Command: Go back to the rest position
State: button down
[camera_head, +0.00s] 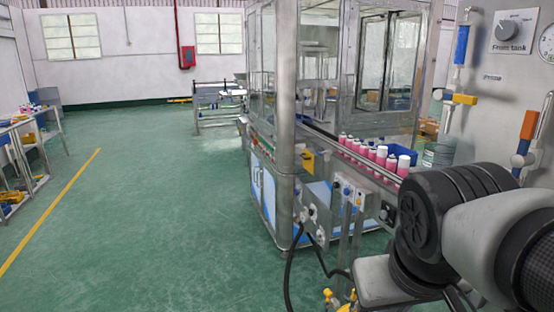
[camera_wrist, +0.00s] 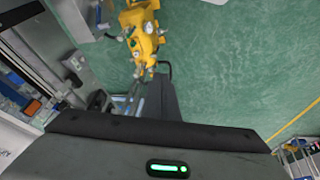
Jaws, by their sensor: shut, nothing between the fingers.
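My gripper (camera_wrist: 161,88) shows in the wrist view as dark fingers pointing away from the camera, beyond a grey body with a green light. The fingers are together and hold nothing. The green floor and yellow metal parts lie beyond the fingertips, and the gripper touches nothing that I can see. In the head view my arm is folded at the lower right, and the gripper itself is out of that picture.
Pink cans with white caps (camera_head: 376,155) stand in a row on the conveyor of the glass-walled machine (camera_head: 270,200). A gauge panel (camera_head: 500,90) rises behind my arm. Black hoses (camera_head: 290,270) hang by the machine. Yellow fittings (camera_wrist: 143,30) lie beyond my gripper. The green floor (camera_head: 130,230) at left is open.

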notch_tip(320, 180, up, 12)
jog(key=a+t+y+p, duration=0.1)
jog(key=a+p, duration=0.1)
jog(key=p, duration=1)
jog(key=shift+s+a+m+p, duration=0.2)
jog(key=shift+s+m+p, duration=0.1)
jog(key=shift+s+p, duration=0.1)
